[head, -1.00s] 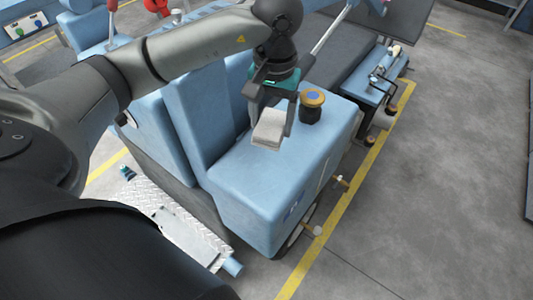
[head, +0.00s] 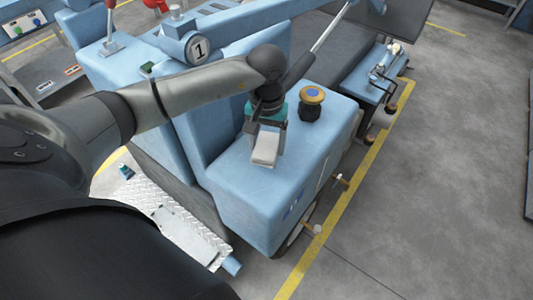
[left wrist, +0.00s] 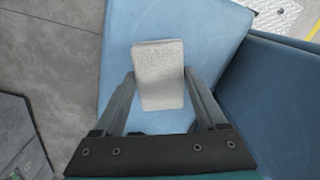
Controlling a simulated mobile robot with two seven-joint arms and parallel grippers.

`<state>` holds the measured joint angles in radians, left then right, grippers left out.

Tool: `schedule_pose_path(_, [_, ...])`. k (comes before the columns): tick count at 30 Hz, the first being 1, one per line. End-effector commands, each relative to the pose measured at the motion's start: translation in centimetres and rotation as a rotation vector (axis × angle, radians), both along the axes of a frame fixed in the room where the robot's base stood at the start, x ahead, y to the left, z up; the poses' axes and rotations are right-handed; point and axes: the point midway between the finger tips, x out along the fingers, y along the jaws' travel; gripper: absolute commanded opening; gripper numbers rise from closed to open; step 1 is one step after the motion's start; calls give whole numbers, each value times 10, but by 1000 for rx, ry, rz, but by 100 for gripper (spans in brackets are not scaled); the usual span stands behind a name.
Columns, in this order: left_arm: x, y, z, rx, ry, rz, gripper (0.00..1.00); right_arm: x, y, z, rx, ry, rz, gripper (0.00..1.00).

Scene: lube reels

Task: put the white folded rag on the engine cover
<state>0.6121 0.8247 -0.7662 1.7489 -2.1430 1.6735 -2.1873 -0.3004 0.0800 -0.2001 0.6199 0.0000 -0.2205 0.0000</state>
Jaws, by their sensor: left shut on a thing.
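The white folded rag (head: 265,149) is between the fingers of my left gripper (head: 265,152), over the blue engine cover (head: 250,200). The left wrist view shows the rag (left wrist: 159,75) between the two fingers of my left gripper (left wrist: 160,95), with the blue cover (left wrist: 200,30) beneath. The gripper is shut on the rag and points down. The rag's underside is hidden, so I cannot tell whether it touches the cover. My right gripper is not in view.
A black knob with a yellow and blue top (head: 311,103) stands on the cover just right of the gripper. A blue upright panel (head: 200,120) rises on the left. The cover's front part is clear.

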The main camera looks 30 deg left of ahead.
Motion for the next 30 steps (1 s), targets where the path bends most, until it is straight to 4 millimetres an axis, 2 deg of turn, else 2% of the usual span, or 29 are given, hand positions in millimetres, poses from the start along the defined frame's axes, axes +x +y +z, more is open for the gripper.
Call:
schedule_pose_path(10, [0, 0, -42, -2, 2, 0, 29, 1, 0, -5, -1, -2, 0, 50])
schedule_pose_path(21, [0, 0, -46, 0, -1, -1, 29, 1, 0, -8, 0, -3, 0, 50])
schedule_pose_path(22, [0, 0, -47, 0, -1, -1, 75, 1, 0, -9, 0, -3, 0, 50])
schedule_pose_path(28, [0, 0, -45, 0, 0, -1, 98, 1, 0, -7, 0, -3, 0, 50])
schedule_pose_path(30, [0, 0, -45, 0, 0, -1, 100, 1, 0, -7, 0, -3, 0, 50])
